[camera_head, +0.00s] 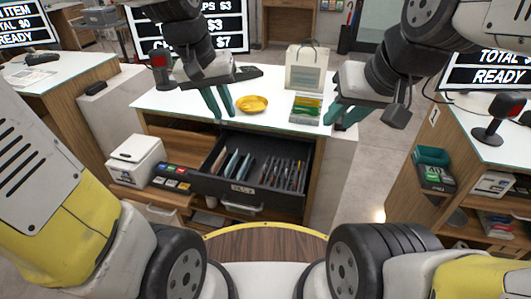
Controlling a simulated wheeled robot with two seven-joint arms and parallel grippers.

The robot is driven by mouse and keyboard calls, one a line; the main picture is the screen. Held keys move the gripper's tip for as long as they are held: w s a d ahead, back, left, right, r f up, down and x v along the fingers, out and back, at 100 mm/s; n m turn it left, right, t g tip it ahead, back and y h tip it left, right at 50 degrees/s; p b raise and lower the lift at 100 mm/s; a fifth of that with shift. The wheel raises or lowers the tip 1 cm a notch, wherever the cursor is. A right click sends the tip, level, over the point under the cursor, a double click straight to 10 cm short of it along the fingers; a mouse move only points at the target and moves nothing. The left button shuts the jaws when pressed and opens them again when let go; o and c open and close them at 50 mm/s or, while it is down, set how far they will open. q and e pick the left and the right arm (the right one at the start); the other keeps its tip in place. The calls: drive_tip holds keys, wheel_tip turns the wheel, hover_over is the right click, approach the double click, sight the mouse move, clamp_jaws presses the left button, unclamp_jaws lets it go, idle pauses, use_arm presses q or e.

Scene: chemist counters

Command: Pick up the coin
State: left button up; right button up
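I cannot make out a coin in this view. A yellow dish (252,104) sits on the white counter top, and any coin in it is too small to tell. An open black cash drawer (243,189) below the counter holds upright notes or cards in slots. My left gripper (221,106) is open and empty above the counter, just left of the dish, with its teal fingers pointing down. My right gripper (343,116) is at the counter's right end, right of the green-topped box. Its teal fingers look apart, with nothing seen between them.
A white paper bag (305,68) and a small green-topped box (307,108) stand right of the dish. A white printer-like box (136,158) and a keypad (171,177) are left of the drawer. Side counters with screens flank me. The counter front-left is clear.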

use_arm(q)
drive_tip(key=w+d+f+g+y, duration=0.1)
drive_tip(key=w+d+f+g, duration=0.2)
drive_tip(key=w+d+f, duration=0.4)
drive_tip(key=g+y, duration=0.1)
approach(265, 166)
drive_tip(key=shift+w+d+f, duration=0.1)
drive_tip(key=shift+d+f, duration=0.25)
drive_tip(key=shift+f, duration=0.05)
drive_tip(key=f, duration=0.5)
drive_tip(key=s+f, duration=0.1)
drive_tip(key=f, duration=0.1)
drive_tip(key=shift+a+f, duration=0.2)
drive_tip(key=shift+f, duration=0.15)
drive_tip(key=shift+c, duration=0.5)
clamp_jaws()
